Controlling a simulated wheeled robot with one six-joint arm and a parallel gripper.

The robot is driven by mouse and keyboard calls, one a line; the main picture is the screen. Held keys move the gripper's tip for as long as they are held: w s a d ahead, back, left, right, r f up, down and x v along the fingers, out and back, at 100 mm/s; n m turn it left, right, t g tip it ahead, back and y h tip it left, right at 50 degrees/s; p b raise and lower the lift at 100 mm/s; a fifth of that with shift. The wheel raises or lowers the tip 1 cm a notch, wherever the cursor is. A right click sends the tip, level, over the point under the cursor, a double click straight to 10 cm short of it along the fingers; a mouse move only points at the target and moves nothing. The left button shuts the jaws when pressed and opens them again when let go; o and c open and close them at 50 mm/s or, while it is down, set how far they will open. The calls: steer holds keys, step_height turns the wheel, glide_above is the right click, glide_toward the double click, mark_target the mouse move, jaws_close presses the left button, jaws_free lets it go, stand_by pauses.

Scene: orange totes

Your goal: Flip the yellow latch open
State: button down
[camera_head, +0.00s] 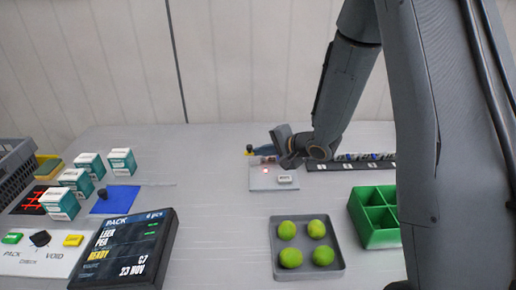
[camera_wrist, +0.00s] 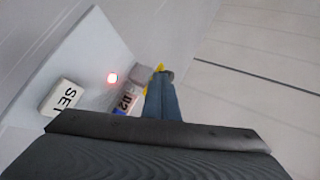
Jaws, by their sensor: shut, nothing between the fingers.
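In the wrist view the closed fingers (camera_wrist: 163,80) point at the yellow part. I cannot tell whether they touch it or how the latch is turned.
The panel carries a glowing red light (camera_wrist: 112,78) and a white SET block (camera_wrist: 63,97). A grey tray of green balls (camera_head: 308,270) and a green divided box (camera_head: 372,232) stand in front. Boxes and a PACK display (camera_head: 125,250) are at left. A dark strip lies behind right.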

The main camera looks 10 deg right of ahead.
steer(key=f+v, duration=0.1)
steer(key=v, duration=1.1)
steer(key=shift+s+d, duration=0.25)
